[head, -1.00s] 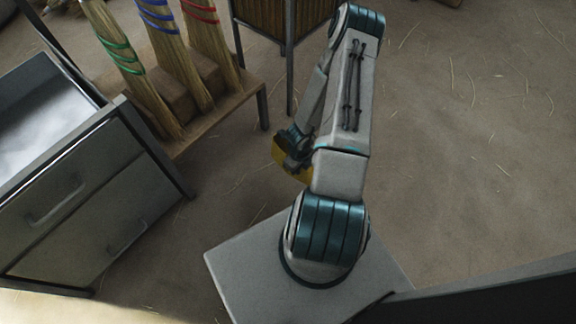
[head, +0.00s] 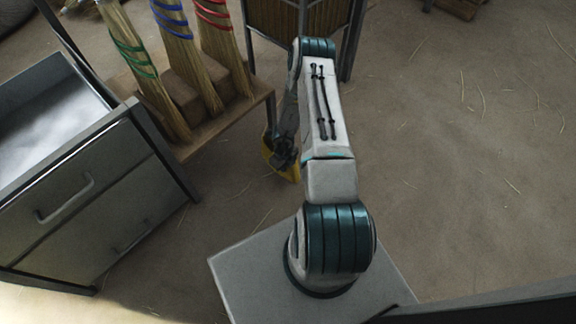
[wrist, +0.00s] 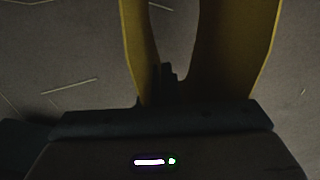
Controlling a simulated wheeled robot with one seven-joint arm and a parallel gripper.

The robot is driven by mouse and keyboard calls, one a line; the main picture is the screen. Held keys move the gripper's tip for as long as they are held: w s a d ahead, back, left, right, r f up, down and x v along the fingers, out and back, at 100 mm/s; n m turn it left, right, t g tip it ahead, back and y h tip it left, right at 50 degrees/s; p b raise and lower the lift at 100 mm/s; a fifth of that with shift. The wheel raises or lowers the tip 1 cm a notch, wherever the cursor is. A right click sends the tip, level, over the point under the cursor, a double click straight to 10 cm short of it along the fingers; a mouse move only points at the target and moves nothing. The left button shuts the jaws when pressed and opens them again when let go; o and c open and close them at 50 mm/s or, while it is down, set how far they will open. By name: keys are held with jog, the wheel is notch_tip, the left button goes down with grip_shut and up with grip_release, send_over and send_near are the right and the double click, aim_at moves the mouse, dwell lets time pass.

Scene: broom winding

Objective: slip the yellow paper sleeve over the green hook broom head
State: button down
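A broom with green windings (head: 132,58) is the leftmost of three straw brooms, leaning bristles down at a wooden rack at the upper left of the head view. My gripper (head: 283,153) hangs low beside my arm, to the right of and apart from the brooms. It is shut on the yellow paper sleeve (head: 267,150), which is mostly hidden by the gripper in the head view. In the wrist view the sleeve (wrist: 236,45) fills the upper middle as two yellow walls with a gap between them. My dark gripper finger (wrist: 169,76) shows at the sleeve's near end.
Brooms with blue windings (head: 172,20) and red windings (head: 214,16) stand right of the green one on the wooden rack (head: 225,112). A metal drawer cabinet (head: 85,195) stands at the left. A framed bin (head: 305,22) stands behind. The floor at right is open, with loose straws.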

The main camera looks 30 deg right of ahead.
jog(key=shift+s+f+b, duration=0.1)
jog(key=shift+f+b, duration=0.3)
jog(key=shift+f, duration=1.25)
jog(key=shift+f, duration=0.15)
jog(key=c, duration=1.6)
grip_release()
jog(key=shift+c, duration=0.2)
